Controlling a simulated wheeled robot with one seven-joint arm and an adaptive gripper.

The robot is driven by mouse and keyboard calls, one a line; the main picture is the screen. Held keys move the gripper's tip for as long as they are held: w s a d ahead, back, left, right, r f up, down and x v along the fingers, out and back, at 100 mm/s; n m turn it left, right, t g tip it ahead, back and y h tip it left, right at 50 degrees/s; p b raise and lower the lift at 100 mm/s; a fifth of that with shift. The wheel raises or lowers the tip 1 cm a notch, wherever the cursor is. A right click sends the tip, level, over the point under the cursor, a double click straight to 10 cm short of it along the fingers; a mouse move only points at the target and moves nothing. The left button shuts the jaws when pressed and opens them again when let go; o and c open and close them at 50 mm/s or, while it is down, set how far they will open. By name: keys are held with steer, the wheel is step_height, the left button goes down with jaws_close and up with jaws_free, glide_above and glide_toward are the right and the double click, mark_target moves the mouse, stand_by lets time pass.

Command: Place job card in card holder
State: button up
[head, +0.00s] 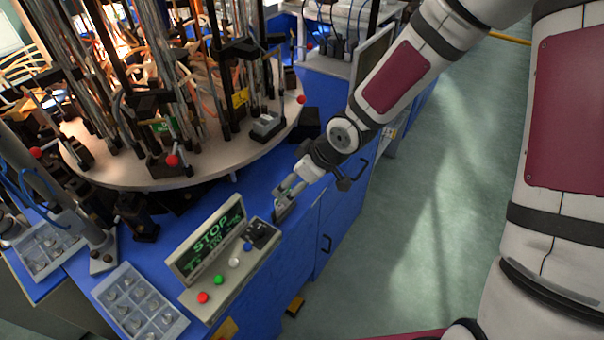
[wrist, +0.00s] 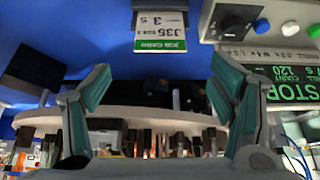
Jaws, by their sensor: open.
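The job card (wrist: 160,32), white with a green band and upside-down print, lies on the blue surface at the top of the wrist view. My gripper (wrist: 160,95) is open, its two teal-padded fingers spread wide with nothing between them. In the head view my gripper (head: 284,200) is low over the blue worktop, beside the control panel; it largely hides the card there. I cannot tell for certain which thing is the card holder. A grey block (head: 266,125) stands on the turntable rim, and a black box-like shape (wrist: 35,70) shows left of the card.
The control panel (head: 191,297) has a STOP screen (head: 210,242), coloured buttons and a black knob. The round turntable (head: 215,160) with rods and burners fills the back. Trays of small parts (head: 126,271) lie at left. Open floor (head: 400,240) is at right.

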steer(key=shift+p+v, duration=0.4)
steer(key=shift+v, duration=1.45)
steer(key=s+d+r+m+t+h, duration=0.1)
steer(key=s+d+r+m+h, duration=0.15)
steer(key=d+r, duration=0.45)
steer(key=s+d+r+m+h, duration=0.2)
steer(key=s+d+r+h, duration=0.2)
steer(key=d+r, duration=0.25)
steer(key=s+d+r+m+y, duration=0.1)
steer(key=s+r+m, duration=0.5)
steer(key=s+r, duration=0.5)
steer(key=s, duration=0.4)
steer(key=shift+s+d+r+t+y, duration=0.25)
steer(key=shift+d+r+t+y, duration=0.1)
steer(key=shift+r+t, duration=0.05)
